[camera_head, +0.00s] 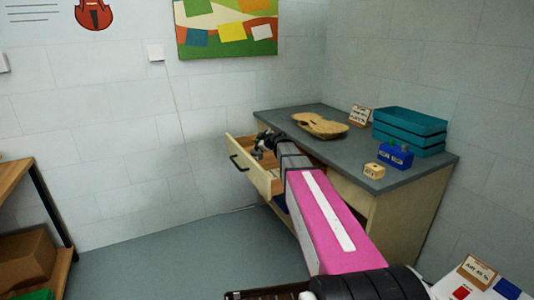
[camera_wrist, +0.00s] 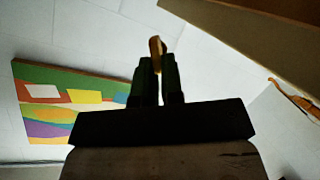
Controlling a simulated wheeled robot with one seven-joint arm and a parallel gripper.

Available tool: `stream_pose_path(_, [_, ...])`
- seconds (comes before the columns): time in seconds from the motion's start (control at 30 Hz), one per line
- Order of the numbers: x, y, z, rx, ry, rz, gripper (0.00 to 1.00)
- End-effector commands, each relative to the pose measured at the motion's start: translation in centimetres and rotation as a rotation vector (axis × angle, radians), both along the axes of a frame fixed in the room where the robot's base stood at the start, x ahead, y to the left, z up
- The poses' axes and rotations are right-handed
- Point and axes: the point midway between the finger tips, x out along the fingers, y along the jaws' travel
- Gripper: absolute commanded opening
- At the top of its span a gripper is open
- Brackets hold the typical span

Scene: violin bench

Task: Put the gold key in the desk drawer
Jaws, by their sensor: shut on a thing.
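The desk drawer (camera_head: 248,165) is pulled out of the left side of the desk, with its pale wooden front and black handle facing left. My gripper (camera_head: 260,143) is at the open drawer, over its inside as seen in the head view. In the wrist view my gripper (camera_wrist: 159,78) is shut on a small gold-orange thing, the gold key (camera_wrist: 157,46), whose end stands out beyond the fingertips. The key cannot be made out in the head view. My arm hides part of the drawer's inside.
The desk (camera_head: 300,148) has a grey top. On it are a wooden violin plate (camera_head: 320,125), teal stacked trays (camera_head: 410,130), a blue box (camera_head: 396,156) and a small wooden block (camera_head: 374,171). A wooden shelf (camera_head: 20,185) stands at the left. The floor between is clear.

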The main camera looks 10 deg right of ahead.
Motion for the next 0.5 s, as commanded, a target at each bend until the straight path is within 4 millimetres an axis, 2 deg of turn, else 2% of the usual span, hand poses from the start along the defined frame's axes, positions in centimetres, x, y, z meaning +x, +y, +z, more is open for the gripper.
stream_pose_path(0.1, [1.2, -1.9, -1.4, 0.001, 0.002, -0.002, 0.0])
stream_pose_path(0.2, [1.8, -3.0, -2.0, 0.001, 0.001, -0.002, 0.0])
stream_pose_path(0.5, [2.0, -3.6, -3.6, 0.001, 0.001, 0.0, 0.0])
